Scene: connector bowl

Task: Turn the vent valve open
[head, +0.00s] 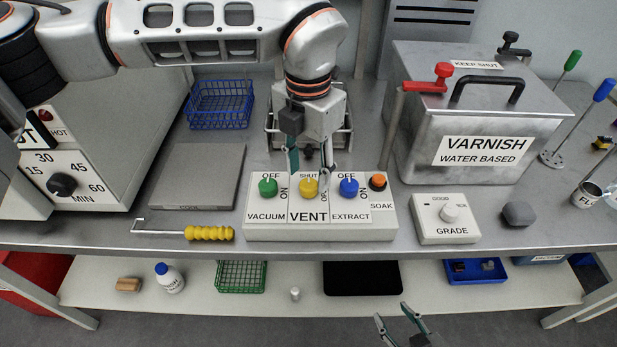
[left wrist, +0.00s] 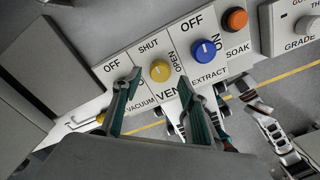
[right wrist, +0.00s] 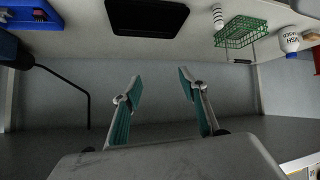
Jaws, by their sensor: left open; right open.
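The vent valve is a yellow knob (head: 309,187) on the white control panel (head: 375,229), between the green vacuum knob (head: 268,187) and the blue extract knob (head: 349,187). SHUT is printed above it and OPEN on its right. Its ridge seems to point toward SHUT. My left gripper (head: 311,167) points down just behind and above the yellow knob, open and empty. In the left wrist view the yellow knob (left wrist: 160,70) shows between its spread fingers; I cannot tell whether they touch it. My right gripper (head: 391,311) is open and empty, low in front of the bench.
An orange soak button (head: 377,180) is on the panel's right end. A grade box (head: 444,217) and varnish tank (head: 485,155) stand to the right. A yellow-handled tool (head: 208,233) and grey plate (head: 198,175) lie left.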

